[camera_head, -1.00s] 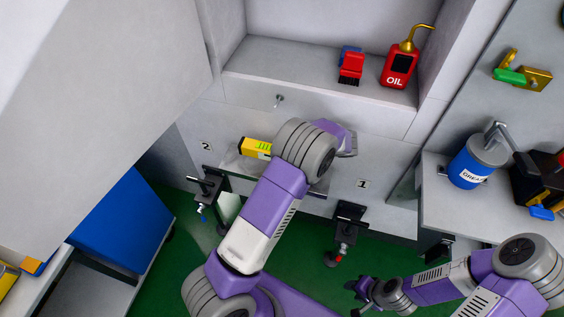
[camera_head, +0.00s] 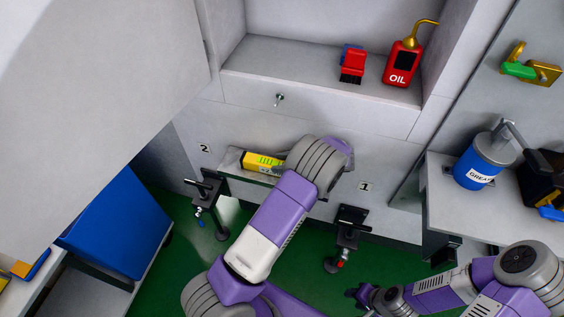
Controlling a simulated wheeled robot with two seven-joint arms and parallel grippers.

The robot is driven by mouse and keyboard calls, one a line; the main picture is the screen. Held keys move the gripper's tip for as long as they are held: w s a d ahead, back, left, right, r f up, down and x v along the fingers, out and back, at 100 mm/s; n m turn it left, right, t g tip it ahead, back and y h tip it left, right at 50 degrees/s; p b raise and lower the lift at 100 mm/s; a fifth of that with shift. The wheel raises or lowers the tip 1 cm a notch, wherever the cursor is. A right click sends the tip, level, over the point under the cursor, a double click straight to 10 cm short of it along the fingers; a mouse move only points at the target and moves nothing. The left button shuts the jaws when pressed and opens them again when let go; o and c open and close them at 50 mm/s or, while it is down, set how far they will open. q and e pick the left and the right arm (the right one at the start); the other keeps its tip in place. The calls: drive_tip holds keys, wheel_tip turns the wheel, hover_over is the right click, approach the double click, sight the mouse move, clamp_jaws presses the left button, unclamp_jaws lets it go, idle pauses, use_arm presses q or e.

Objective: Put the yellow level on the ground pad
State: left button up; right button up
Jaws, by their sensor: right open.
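The yellow level (camera_head: 260,161) shows left of my left wrist, over or on a narrow grey ledge (camera_head: 231,160) below the drawer front. Its right end is hidden by my left arm. My left gripper is almost wholly hidden behind its wrist, beside the level. I cannot make out its fingers or whether they hold the level. My right gripper (camera_head: 363,296) is open and empty, low over the green floor at the bottom. I cannot pick out a separate ground pad.
Black clamps stand at the ledge, left (camera_head: 206,192) and right (camera_head: 347,236). A red oil can (camera_head: 402,66) and a red brush (camera_head: 352,65) are on the shelf above. A blue grease can (camera_head: 480,164) stands on the right-hand bench. A blue bin (camera_head: 117,224) is at left.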

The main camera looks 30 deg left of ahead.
use_arm(q)
drive_tip(key=o, duration=0.4)
drive_tip(key=shift+d+r, duration=0.1)
drive_tip(key=shift+r, duration=0.15)
drive_tip(key=p+v, duration=0.3)
drive_tip(key=v, duration=0.8)
drive_tip(key=shift+d, duration=0.35)
drive_tip(key=shift+w+r, duration=0.1)
drive_tip(key=shift+r, duration=0.05)
